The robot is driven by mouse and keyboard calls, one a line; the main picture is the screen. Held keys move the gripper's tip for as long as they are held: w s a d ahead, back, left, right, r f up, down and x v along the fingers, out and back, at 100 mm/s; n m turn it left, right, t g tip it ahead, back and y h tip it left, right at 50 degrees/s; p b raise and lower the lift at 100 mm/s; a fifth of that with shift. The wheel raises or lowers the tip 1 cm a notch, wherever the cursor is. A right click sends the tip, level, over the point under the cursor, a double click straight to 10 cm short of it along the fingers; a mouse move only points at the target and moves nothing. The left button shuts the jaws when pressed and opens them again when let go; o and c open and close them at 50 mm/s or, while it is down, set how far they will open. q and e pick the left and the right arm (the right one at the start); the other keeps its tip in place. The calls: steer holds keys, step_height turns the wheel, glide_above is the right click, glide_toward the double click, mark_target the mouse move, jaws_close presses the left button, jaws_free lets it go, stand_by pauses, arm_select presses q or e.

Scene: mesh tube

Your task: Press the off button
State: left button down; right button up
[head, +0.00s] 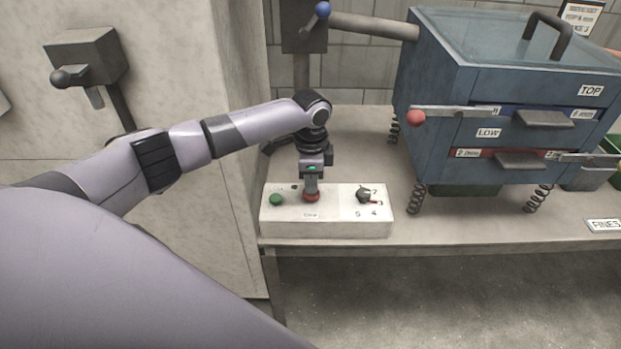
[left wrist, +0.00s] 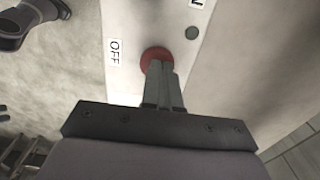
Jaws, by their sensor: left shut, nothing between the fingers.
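The control box (head: 336,219) is a white box near the front left edge of the bench. It carries a green button (head: 275,200), a red button (head: 311,197) and a dark rotary knob (head: 364,195). My left gripper (head: 311,188) points down, shut and empty, with its fingertips at the red button. In the left wrist view the shut fingers overlap the red button (left wrist: 155,57), next to an OFF label (left wrist: 115,52). They seem to touch it; whether it is pressed in I cannot tell. The right gripper is not in view.
A blue sieve machine (head: 440,85) on springs stands on the bench (head: 470,222) to the right, with a red-ended lever (head: 416,117). A grey wall box with a lever (head: 85,57) is at the left.

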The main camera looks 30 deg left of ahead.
arm_select(q)
steer(key=shift+s+d+p, duration=0.15)
steer(key=shift+s+p, duration=0.2)
steer(key=r+p, duration=0.3)
steer(key=shift+w+r, duration=0.3)
step_height(320, 180, up, 10)
steer(key=shift+r+b, duration=0.2)
steer(key=shift+b, duration=0.15)
